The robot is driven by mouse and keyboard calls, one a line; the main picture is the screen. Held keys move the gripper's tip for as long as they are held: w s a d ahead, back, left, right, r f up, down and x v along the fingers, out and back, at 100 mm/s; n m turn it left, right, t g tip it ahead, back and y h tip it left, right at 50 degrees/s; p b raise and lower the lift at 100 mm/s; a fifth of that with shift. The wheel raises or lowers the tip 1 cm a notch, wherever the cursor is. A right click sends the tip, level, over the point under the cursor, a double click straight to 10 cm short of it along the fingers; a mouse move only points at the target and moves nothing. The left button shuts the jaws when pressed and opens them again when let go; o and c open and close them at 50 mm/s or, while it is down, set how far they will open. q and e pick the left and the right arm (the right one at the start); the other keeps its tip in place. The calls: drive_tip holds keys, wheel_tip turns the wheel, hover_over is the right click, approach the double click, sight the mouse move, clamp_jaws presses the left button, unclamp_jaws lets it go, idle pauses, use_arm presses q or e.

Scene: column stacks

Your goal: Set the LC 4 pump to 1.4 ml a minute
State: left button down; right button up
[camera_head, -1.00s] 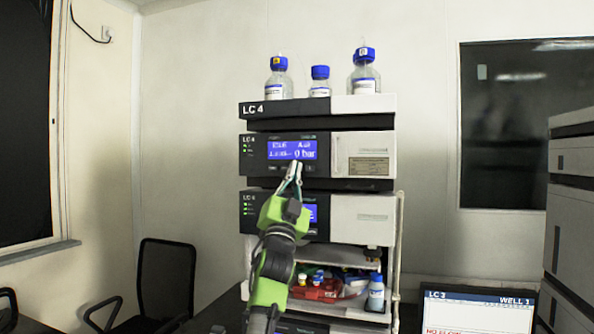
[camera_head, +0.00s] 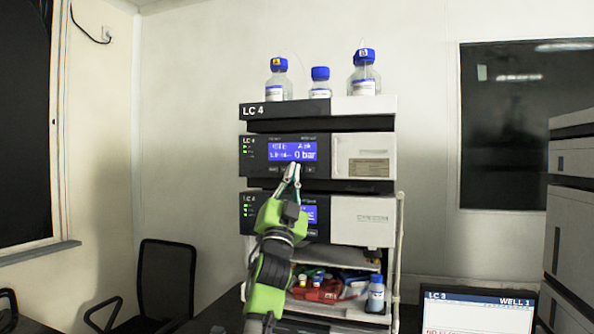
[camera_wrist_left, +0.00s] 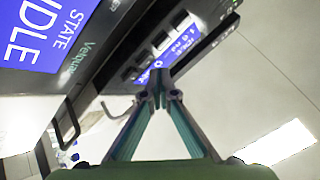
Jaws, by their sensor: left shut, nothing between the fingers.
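The LC 4 stack stands in the middle of the head view. Its pump module (camera_head: 255,157) is the upper one, with a blue display (camera_head: 292,150) reading "0 bar" and smaller text too blurred to read. A row of small buttons lies under the display; in the left wrist view, dark buttons (camera_wrist_left: 160,42) show beside a blue display (camera_wrist_left: 185,42). My left gripper (camera_head: 294,166) is shut and empty, its fingertips at the button row just below the display. I cannot tell whether they touch a button. My right gripper is not in view.
A lower module (camera_head: 257,211) has its display partly hidden by my left gripper. Bottles with blue caps (camera_head: 364,78) stand on top of the stack.

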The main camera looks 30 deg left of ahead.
use_arm(q)
drive_tip(key=s, duration=0.2)
drive_tip(key=s+d+p, duration=0.1)
drive_tip(key=s, duration=0.1)
drive_tip(key=shift+s+d, duration=0.1)
drive_tip(key=shift+s, duration=0.3)
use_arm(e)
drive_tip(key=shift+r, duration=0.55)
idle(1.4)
